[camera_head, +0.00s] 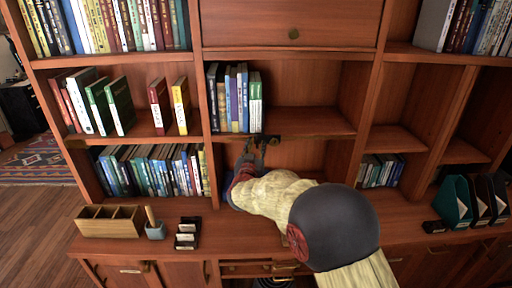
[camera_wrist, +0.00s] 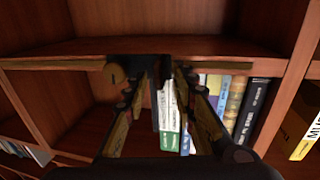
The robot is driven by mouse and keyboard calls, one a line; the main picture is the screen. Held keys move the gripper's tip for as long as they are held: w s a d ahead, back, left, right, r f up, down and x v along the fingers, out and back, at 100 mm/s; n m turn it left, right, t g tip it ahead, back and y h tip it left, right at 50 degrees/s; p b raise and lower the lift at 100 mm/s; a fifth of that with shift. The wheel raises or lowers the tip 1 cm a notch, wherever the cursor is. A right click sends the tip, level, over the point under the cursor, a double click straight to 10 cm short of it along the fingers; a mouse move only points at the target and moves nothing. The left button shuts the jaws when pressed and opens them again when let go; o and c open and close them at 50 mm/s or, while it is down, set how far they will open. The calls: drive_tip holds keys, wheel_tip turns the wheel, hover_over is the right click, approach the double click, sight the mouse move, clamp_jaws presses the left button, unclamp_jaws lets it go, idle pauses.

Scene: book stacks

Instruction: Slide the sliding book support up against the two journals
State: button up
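A row of upright books (camera_head: 235,98) stands at the left end of the middle shelf; two slim white-and-green journals (camera_head: 256,100) are at its right end. They show upside down between my fingers in the wrist view (camera_wrist: 166,115). The dark sliding book support (camera_head: 262,139) appears to be at the shelf's front edge, beside the journals; it is a dark block in the wrist view (camera_wrist: 150,72). My gripper (camera_head: 254,152) is just below that edge. Its fingers (camera_wrist: 158,82) are apart, with their tips near the dark block. I cannot tell whether they touch it.
Right of the journals, the middle shelf (camera_head: 305,122) is bare. Brass-coloured strips run along its front edge. Upright dividers bound the bay on both sides. Green, red and yellow books (camera_head: 181,105) stand in the left bay. A wooden organizer (camera_head: 110,221) sits on the counter.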

drive_tip(key=s+a, duration=0.2)
drive_tip(key=s, duration=0.9)
drive_tip(key=shift+s+a, duration=0.15)
drive_tip(key=shift+s, duration=0.25)
